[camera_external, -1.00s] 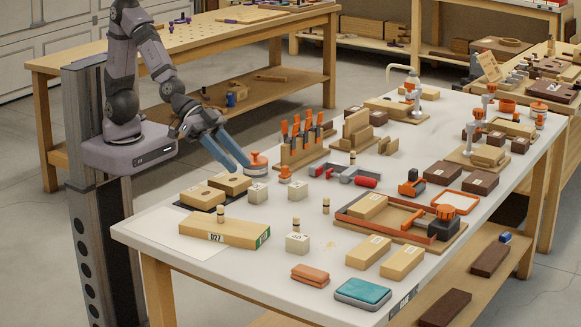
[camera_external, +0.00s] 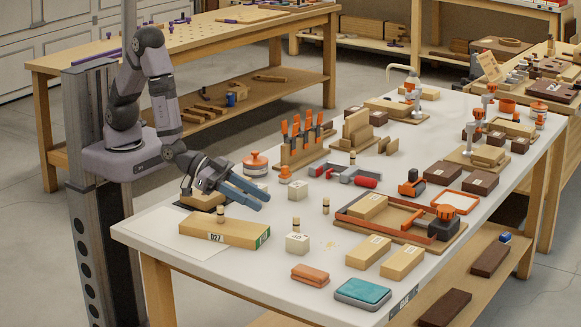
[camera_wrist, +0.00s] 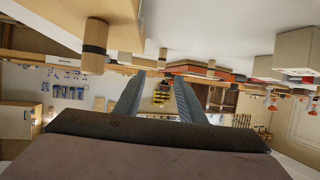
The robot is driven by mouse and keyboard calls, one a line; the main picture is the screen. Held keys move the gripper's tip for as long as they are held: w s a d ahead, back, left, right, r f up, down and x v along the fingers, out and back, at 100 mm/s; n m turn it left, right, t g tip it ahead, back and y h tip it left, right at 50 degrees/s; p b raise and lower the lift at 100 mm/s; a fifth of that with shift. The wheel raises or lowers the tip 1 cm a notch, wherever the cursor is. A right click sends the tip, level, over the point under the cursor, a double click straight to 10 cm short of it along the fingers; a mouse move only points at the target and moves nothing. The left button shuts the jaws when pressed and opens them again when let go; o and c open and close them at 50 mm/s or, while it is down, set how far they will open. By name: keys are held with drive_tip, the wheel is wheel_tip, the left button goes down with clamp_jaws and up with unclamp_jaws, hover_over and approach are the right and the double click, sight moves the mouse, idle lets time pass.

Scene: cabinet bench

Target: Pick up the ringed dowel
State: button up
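Several pale dowels with a dark ring are in view. One dowel (camera_external: 221,213) stands upright on the long wooden block marked 027 (camera_external: 205,230); a ringed dowel (camera_wrist: 95,48) also shows large at upper left in the inverted wrist view. A second dowel (camera_external: 296,223) is at a white cube (camera_external: 297,244), a third (camera_external: 326,206) stands on the table, and one more (camera_external: 352,158) is farther back. My gripper (camera_external: 262,198) is open and empty, pointing right above the table, behind and right of the block's dowel. Its fingers (camera_wrist: 158,82) are apart in the wrist view.
Another white cube (camera_external: 316,170), an orange-lidded pot (camera_external: 255,163) and a rack of orange-handled tools (camera_external: 303,150) stand behind my gripper. A framed tray (camera_external: 395,236) is at right. The orange block (camera_external: 310,275) and teal box (camera_external: 362,292) are in front.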

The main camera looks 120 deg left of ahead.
sight(296, 220)
drive_tip(key=shift+p+x, duration=0.5)
drive_tip(key=shift+x, duration=2.95)
drive_tip(key=shift+a+p+x, duration=0.1)
drive_tip(key=shift+p+x, duration=0.25)
drive_tip(key=shift+x, duration=0.95)
drive_tip(key=shift+a+p+x, duration=0.15)
drive_tip(key=shift+p+x, duration=0.2)
drive_tip(key=shift+x, duration=0.95)
clamp_jaws()
drive_tip(key=shift+r, duration=0.1)
